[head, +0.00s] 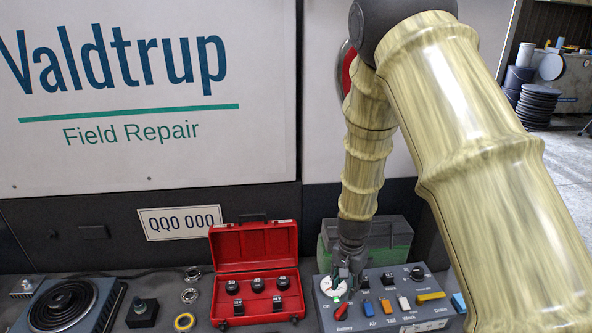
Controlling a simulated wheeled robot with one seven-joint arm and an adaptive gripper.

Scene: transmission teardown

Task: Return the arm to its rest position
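My arm (484,160) reaches in from the right and bends down to the bench in the head view. My gripper (347,279) points down at the left end of a grey control panel (358,311). It is at or just above a round white dial (333,288) on that panel. The gripper is small and dark here, so I cannot tell whether its fingers are open or shut, or whether they touch the dial.
An open red case (225,300) with several black parts stands left of the panel. A green box (399,240) stands behind my gripper. A hotplate (62,305) and small rings (184,321) lie to the left. A white-and-black wall (240,150) rises behind.

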